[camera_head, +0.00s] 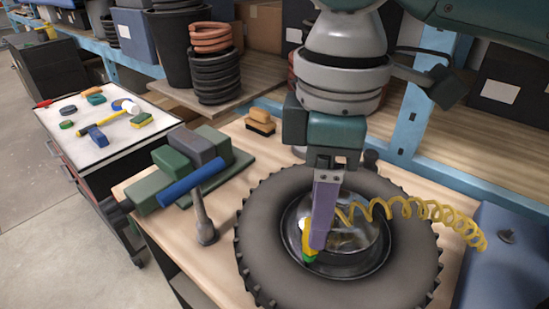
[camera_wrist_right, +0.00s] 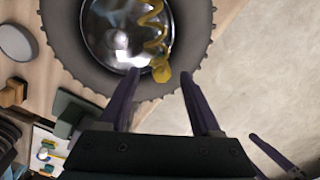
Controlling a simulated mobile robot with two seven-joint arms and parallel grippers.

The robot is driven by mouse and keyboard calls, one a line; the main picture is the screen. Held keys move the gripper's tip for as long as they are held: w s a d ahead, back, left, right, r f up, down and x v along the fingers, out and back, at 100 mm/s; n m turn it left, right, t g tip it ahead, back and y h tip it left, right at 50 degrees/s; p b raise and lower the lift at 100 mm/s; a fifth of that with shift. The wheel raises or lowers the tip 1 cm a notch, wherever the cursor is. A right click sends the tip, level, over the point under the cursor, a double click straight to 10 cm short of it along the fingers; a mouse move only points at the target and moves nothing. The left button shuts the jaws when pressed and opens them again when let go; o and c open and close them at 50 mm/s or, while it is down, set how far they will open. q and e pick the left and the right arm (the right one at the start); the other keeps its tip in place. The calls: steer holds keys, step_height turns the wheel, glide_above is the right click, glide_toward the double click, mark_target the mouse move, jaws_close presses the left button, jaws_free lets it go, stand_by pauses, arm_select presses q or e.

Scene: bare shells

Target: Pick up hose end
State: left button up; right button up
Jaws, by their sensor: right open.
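The yellow coiled hose (camera_head: 418,210) runs from the right over a big dark tyre (camera_head: 262,215) to its shiny metal hub (camera_head: 352,240). Its yellow hose end (camera_wrist_right: 160,70) shows in the wrist view against the tyre, between the fingertip lines of my right gripper (camera_wrist_right: 161,76). In the head view my right gripper (camera_head: 316,246) points down over the hub, and its purple finger hides part of the hose. A yellow and green piece shows beside that finger. The jaws are open; contact cannot be told. A purple finger-like part, likely my left gripper (camera_wrist_right: 274,155), shows at the wrist view's lower right.
A brush (camera_head: 260,122) lies behind. A blue case (camera_head: 505,265) is at right. A white-topped cart (camera_head: 88,148) stands at left.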

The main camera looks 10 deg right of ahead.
steer(key=f, duration=0.4)
steer(key=shift+s, duration=0.2)
jaws_close()
stand_by(0.4)
